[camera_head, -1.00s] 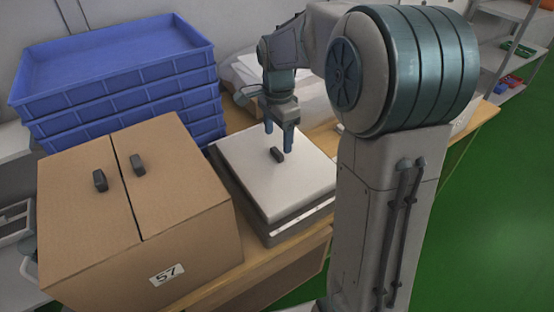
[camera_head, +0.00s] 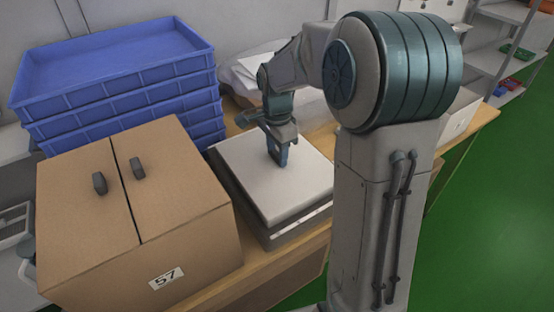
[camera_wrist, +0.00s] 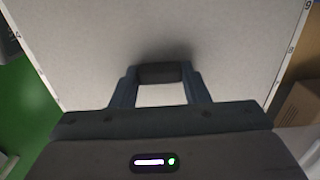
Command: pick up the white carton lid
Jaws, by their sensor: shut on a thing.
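The white carton lid (camera_head: 250,178) lies flat on top of a low box on the wooden table, in the middle of the head view. It fills much of the wrist view (camera_wrist: 220,35). A dark handle (camera_wrist: 160,73) stands on the lid. My gripper (camera_head: 279,160) is down at the lid's middle, pointing downward. In the wrist view my gripper (camera_wrist: 160,80) has one finger at each end of the handle and is shut on it. In the head view the fingers hide the handle. The lid still rests on its box.
A brown carton (camera_head: 190,190) marked 57, with two dark handles, stands close to the left of the lid. A stack of blue crates (camera_head: 120,90) is behind it. The wooden table (camera_head: 225,285) has a narrow bare strip in front. Shelves (camera_head: 510,40) stand at the far right.

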